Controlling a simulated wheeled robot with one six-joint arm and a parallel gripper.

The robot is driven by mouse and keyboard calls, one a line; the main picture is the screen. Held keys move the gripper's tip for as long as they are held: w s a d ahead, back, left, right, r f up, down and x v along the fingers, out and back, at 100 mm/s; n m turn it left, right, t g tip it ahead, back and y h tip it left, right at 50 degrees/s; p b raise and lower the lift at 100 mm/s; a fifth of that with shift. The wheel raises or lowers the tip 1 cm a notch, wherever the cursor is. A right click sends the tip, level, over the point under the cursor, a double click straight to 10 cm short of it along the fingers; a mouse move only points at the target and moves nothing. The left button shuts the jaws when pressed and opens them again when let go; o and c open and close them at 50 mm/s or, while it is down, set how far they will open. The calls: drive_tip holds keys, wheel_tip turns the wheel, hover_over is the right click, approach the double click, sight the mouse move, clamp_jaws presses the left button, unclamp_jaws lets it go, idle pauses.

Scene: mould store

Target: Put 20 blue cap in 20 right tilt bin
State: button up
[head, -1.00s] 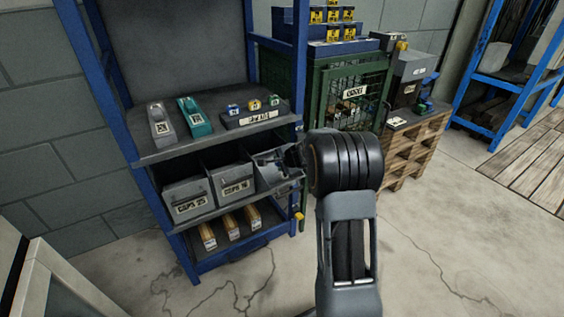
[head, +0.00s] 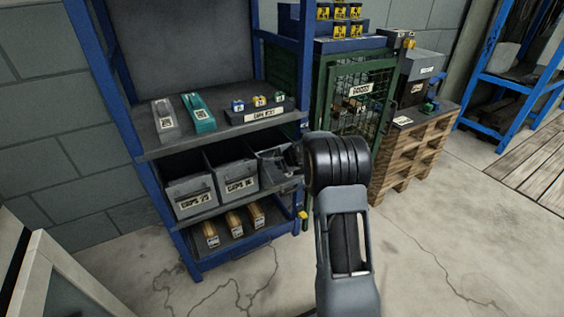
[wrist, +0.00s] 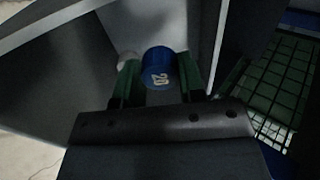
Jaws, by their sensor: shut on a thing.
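The blue cap (wrist: 158,66), marked 20, is between the two green-padded fingers of my gripper (wrist: 158,74) in the wrist view. My gripper is shut on it. Grey walls of a bin (wrist: 160,22) surround the cap and fingers. In the head view, the right tilt bin (head: 269,157) is at the right end of the middle shelf, partly covered by my arm. My gripper is at its opening there; the cap cannot be made out in that view. A pale round thing (wrist: 128,58) shows beside the left finger, partly hidden.
Two labelled grey bins, the left one (head: 190,191) and the middle one (head: 237,179), stand beside it on the blue-framed rack. Boxes (head: 232,222) sit below. A green mesh cage (head: 357,100) and a pallet (head: 407,160) stand to the right. The front floor is clear.

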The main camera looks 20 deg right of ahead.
drive_tip(key=shift+x, duration=1.85)
drive_tip(key=shift+w+f, duration=0.1)
drive_tip(key=shift+w, duration=0.05)
drive_tip(key=o, duration=1)
